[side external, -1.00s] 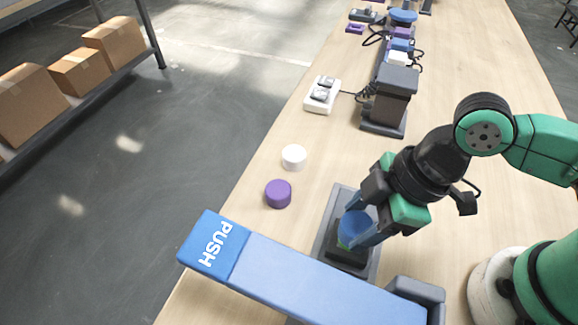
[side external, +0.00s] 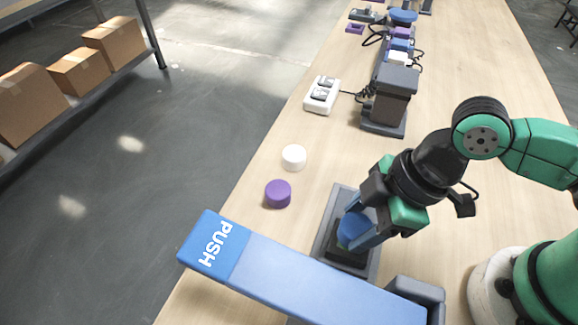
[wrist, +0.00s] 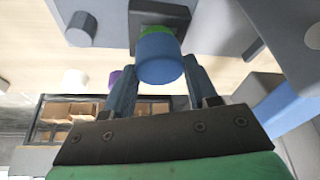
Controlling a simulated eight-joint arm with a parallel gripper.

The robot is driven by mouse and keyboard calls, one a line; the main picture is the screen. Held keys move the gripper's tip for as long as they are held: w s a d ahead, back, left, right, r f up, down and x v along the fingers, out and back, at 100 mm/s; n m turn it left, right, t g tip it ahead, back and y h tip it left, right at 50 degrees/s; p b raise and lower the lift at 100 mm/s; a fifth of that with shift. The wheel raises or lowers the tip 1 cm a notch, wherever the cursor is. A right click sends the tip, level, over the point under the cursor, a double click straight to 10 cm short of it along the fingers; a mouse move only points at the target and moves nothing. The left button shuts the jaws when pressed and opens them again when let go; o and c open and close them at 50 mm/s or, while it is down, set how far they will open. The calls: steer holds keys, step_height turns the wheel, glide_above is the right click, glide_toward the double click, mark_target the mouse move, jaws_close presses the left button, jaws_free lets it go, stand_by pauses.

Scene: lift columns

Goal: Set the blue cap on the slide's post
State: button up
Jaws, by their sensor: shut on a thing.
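The blue cap (side external: 354,230) is held between the fingers of my gripper (side external: 362,228), over a dark block (side external: 346,257) on a grey base (side external: 325,238). In the wrist view the blue cap (wrist: 160,58) sits between the two fingers, with a green piece (wrist: 155,31) right against its far end and the dark block (wrist: 165,13) beyond. The green piece appears to be the post's top; the cap and fingers mostly hide it. I cannot tell whether the cap is fully seated on it.
A long blue lever marked PUSH (side external: 300,270) lies in front of the base. A purple cap (side external: 278,194) and a white cap (side external: 293,157) stand to the left. A dark column (side external: 392,95) and a white switch box (side external: 322,95) stand farther back.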

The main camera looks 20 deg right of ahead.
steer(key=shift+f, duration=0.1)
steer(key=o, duration=1.5)
steer(key=shift+r, duration=3.5)
steer(key=w+d+m+t+h, duration=0.1)
steer(key=w+d+m, duration=0.1)
steer(key=d+m, duration=0.2)
steer(key=w+d+m+t+h, duration=0.1)
steer(key=w+d+m+t, duration=0.1)
steer(key=d, duration=0.5)
steer(key=w+d+m+t+h, duration=0.2)
steer(key=w+d+m, duration=0.2)
steer(key=d+m, duration=0.1)
steer(key=shift+w+d+r+m, duration=0.1)
steer(key=shift+d+r+m, duration=0.25)
steer(key=shift+m, duration=0.55)
